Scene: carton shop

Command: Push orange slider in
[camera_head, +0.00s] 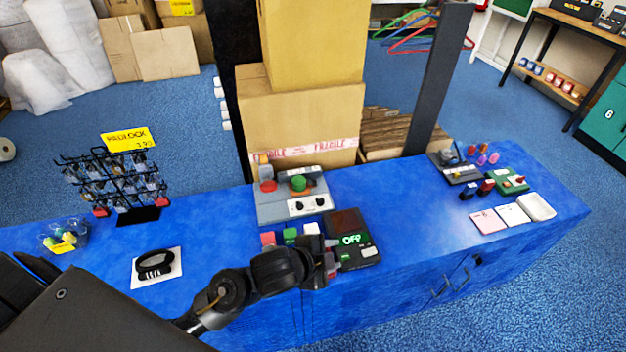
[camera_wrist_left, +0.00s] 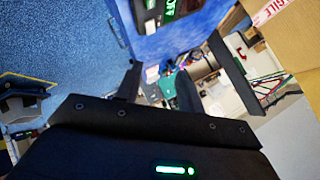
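My right gripper is not in view.
Red, green and white blocks (camera_head: 290,236) sit in front of the panel. A wire rack (camera_head: 118,180) and a black item on a white card (camera_head: 155,265) stand to the left. Cartons (camera_head: 300,115) rise behind, next to a dark post (camera_head: 441,80).

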